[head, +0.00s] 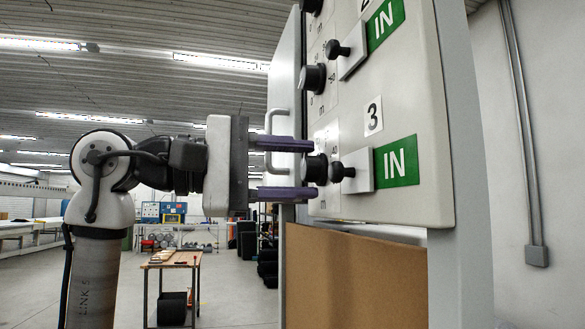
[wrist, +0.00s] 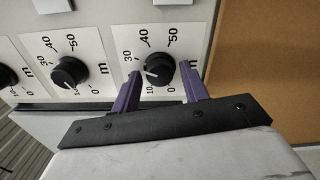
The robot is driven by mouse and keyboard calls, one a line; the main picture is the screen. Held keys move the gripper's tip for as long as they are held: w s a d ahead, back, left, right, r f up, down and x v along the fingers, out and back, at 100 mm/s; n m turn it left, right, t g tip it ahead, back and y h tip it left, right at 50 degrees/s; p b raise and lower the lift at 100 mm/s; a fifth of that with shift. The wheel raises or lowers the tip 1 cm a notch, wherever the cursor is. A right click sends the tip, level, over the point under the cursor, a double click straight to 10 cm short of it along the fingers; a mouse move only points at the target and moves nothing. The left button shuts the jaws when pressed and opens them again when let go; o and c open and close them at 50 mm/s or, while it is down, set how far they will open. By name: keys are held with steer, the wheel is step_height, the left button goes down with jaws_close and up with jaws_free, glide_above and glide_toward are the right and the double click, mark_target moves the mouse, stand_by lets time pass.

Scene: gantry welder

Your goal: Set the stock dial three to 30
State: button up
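Dial three (head: 315,170) is a round black knob on the grey panel, beside the label 3 (head: 373,116) and a green IN sign (head: 397,161). In the wrist view the dial (wrist: 160,69) has a white mark pointing left and slightly down, between 10 and 30 on its scale. The 20 is hidden, apparently behind a finger. My gripper (head: 313,169) has its two purple fingers spread above and below the dial. In the wrist view the gripper (wrist: 159,76) straddles the knob, with gaps showing on both sides. It is open and holds nothing.
A second dial (head: 312,78) sits above, also seen in the wrist view (wrist: 70,72). A small black knob (head: 337,172) is right of dial three. A metal handle (head: 270,128) stands behind the fingers. A brown board (head: 355,275) lies below the panel.

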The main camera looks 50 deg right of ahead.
steer(key=shift+o, duration=0.5)
steer(key=shift+w+a, duration=0.2)
steer(key=b+v, duration=0.2)
steer(key=v, duration=1.1)
steer(key=shift+b, duration=0.4)
steer(key=shift+a, duration=0.1)
